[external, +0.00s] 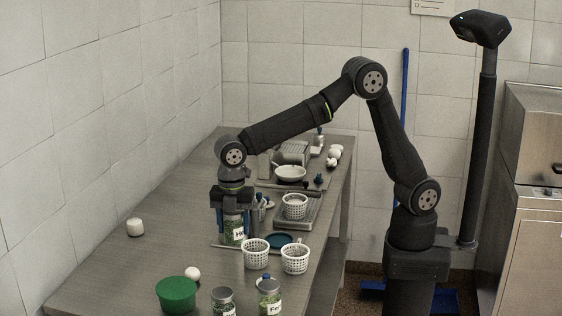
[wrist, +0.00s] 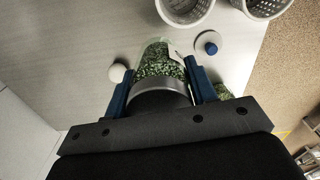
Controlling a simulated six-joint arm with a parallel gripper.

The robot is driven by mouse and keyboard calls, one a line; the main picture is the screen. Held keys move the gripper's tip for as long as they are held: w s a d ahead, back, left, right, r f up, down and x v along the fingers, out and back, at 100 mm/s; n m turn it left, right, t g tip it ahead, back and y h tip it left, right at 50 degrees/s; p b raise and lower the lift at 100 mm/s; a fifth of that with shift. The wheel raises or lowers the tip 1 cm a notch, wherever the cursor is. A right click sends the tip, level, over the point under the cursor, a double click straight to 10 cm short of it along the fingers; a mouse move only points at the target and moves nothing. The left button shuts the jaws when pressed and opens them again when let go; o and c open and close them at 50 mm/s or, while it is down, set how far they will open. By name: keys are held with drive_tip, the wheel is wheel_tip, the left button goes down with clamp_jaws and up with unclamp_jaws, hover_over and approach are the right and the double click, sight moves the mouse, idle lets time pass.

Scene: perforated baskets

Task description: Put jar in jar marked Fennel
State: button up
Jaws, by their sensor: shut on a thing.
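My gripper (external: 232,220) is shut on a clear glass jar (external: 235,232) of green herbs, held upright over the middle of the table. Its white label is partly hidden by the finger. In the wrist view the held jar (wrist: 160,58) sits between the two blue fingers (wrist: 158,70). A metal-lidded jar (external: 270,299) at the front edge has a label that starts "Fe", the rest cut off. Another jar (external: 222,303) of green herbs stands left of it, its label cut off by the frame. White perforated baskets (external: 255,258) (external: 295,262) stand right of the held jar.
A third basket (external: 295,212) stands on a grey tray behind. A green tub (external: 176,296) and a white ball (external: 192,273) are at the front left. A blue-green disc (external: 279,240) lies behind the baskets.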

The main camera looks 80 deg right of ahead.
drive_tip(key=shift+s+d+r, duration=0.15)
drive_tip(key=shift+d+r, duration=0.05)
drive_tip(key=shift+r, duration=0.3)
drive_tip(key=s+a+r, duration=0.6)
drive_tip(key=s+r, duration=0.3)
hover_over(269, 285)
drive_tip(key=shift+n, duration=0.3)
wheel_tip(269, 285, down, 7)
drive_tip(key=shift+r, duration=0.15)
drive_tip(key=shift+f, duration=1.9)
drive_tip(key=shift+f, duration=0.2)
drive_tip(key=o, duration=1.1)
